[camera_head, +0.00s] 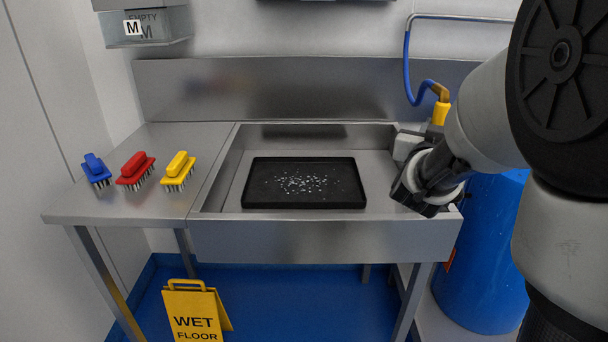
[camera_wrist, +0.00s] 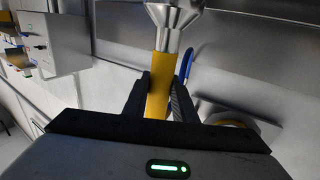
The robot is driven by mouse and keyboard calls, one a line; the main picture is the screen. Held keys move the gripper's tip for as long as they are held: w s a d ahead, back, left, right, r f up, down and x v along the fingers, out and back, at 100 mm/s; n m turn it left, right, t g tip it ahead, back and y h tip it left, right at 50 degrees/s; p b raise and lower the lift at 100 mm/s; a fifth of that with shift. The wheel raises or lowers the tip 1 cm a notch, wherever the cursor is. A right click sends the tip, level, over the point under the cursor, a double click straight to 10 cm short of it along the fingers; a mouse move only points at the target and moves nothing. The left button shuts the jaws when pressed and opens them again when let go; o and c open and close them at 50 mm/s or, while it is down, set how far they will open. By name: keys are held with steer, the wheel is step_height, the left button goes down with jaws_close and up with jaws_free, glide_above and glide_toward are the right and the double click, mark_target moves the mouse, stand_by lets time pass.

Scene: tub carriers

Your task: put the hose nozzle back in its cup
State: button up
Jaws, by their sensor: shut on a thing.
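The hose nozzle (camera_wrist: 159,88) has a yellow-orange body and a shiny metal head. In the wrist view my gripper (camera_wrist: 161,79) is shut on its body, one black finger on each side, with the metal head beyond the fingertips. In the head view my wrist hides most of the gripper; orange and yellow parts (camera_head: 440,112) show at the end of the blue hose (camera_head: 408,65), above the sink's back right corner. I cannot tell there where nozzle and cup divide. A round yellow-edged thing (camera_wrist: 236,123), possibly the cup, is partly hidden at right in the wrist view.
A black tray (camera_head: 304,201) with pale bits lies in the steel sink (camera_head: 330,240). Blue, red and yellow brushes (camera_head: 135,168) sit on the left counter. A blue barrel (camera_head: 480,270) stands at right below my arm. A yellow wet-floor sign (camera_head: 196,312) stands in front.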

steer(key=shift+f, duration=0.1)
steer(key=shift+f, duration=0.35)
steer(key=shift+f, duration=0.35)
steer(key=shift+f, duration=0.35)
steer(key=shift+f, duration=0.35)
steer(key=shift+f, duration=0.35)
steer(key=shift+f, duration=0.3)
